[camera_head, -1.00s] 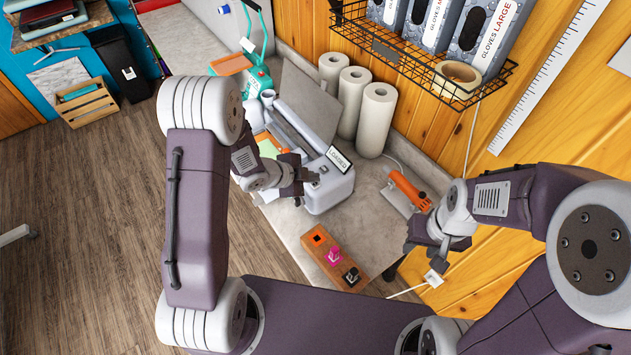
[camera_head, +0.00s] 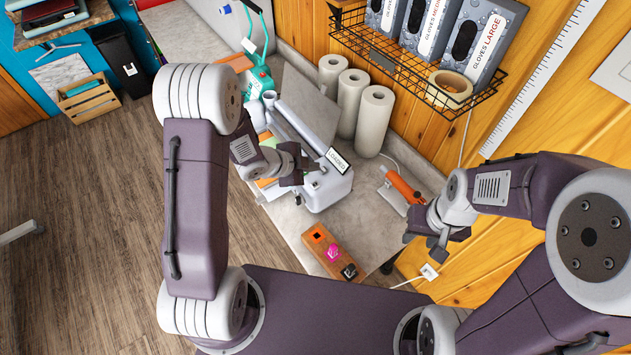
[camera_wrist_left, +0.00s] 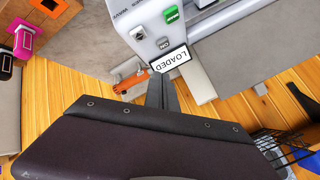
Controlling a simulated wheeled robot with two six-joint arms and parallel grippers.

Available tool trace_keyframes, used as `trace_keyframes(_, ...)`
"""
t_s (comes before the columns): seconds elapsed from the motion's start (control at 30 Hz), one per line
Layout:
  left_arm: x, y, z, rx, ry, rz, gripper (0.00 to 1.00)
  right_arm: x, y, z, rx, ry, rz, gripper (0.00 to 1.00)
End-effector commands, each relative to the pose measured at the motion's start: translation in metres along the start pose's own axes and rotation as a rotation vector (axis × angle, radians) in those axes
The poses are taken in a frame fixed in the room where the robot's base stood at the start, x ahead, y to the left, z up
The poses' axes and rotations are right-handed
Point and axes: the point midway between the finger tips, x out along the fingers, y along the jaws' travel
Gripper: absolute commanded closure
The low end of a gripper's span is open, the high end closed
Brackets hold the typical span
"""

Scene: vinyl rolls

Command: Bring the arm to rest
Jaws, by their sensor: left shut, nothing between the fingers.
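My left gripper (camera_head: 302,166) hangs over the bench at the front of a grey-white machine (camera_head: 332,190). It is shut and holds nothing. In the left wrist view its dark fingers (camera_wrist_left: 161,92) lie together, beside the machine's LOADED sign (camera_wrist_left: 170,62). That sign also shows in the head view (camera_head: 337,159). My right gripper (camera_head: 424,240) is at the bench's right side, near an orange-handled tool (camera_head: 403,185); its fingertips are too dark and small to judge the opening.
A wooden block (camera_head: 322,254) with orange, pink and black pieces stands near the bench's front edge. Several white rolls, including this one (camera_head: 374,120), stand at the wall. A wire shelf (camera_head: 400,65) holds glove boxes and a tape roll (camera_head: 449,88). Open floor (camera_head: 80,210) lies left.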

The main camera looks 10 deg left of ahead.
Motion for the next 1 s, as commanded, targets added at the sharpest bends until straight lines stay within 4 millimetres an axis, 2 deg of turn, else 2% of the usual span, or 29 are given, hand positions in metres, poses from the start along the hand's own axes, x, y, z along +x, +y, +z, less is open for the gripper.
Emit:
trace_keyframes(0.33, 0.004, 0.003, 0.001, 0.003, 0.002, 0.0, 1.0, 0.006, 0.0, 0.001, 0.0, 0.0, 0.0, 0.6)
trace_keyframes(0.4, 0.009, -0.004, -0.004, 0.036, 0.017, -0.031, 1.0, 0.022, 0.0, 0.002, 0.0, 0.0, 0.0, 0.6)
trace_keyframes(0.5, 0.001, -0.023, -0.02, 0.068, 0.025, -0.129, 1.0, 0.051, 0.001, 0.005, 0.0, 0.0, 0.0, 0.6)
trace_keyframes(0.57, -0.01, -0.03, -0.012, -0.009, -0.047, -0.189, 1.0, 0.069, 0.001, 0.007, 0.0, 0.0, 0.0, 0.6)
trace_keyframes(0.6, -0.021, -0.028, 0.001, -0.112, -0.118, -0.218, 1.0, 0.079, 0.002, 0.008, 0.0, -0.001, 0.0, 0.6)
trace_keyframes(0.67, -0.039, -0.01, 0.027, -0.334, -0.241, -0.238, 1.0, 0.092, 0.002, 0.01, 0.0, -0.001, 0.0, 0.6)
trace_keyframes(0.73, -0.061, 0.026, 0.052, -0.622, -0.373, -0.225, 1.0, 0.099, 0.002, 0.01, 0.0, -0.001, 0.0, 0.6)
trace_keyframes(0.8, -0.08, 0.067, 0.066, -0.881, -0.488, -0.181, 1.0, 0.098, 0.002, 0.01, 0.0, 0.0, 0.0, 0.6)
trace_keyframes(0.9, -0.098, 0.12, 0.072, -1.161, -0.63, -0.099, 1.0, 0.093, 0.002, 0.01, 0.0, 0.0, 0.0, 0.6)
trace_keyframes(1.0, -0.109, 0.154, 0.07, -1.333, -0.729, -0.037, 1.0, 0.093, 0.002, 0.01, 0.0, 0.0, 0.0, 0.6)
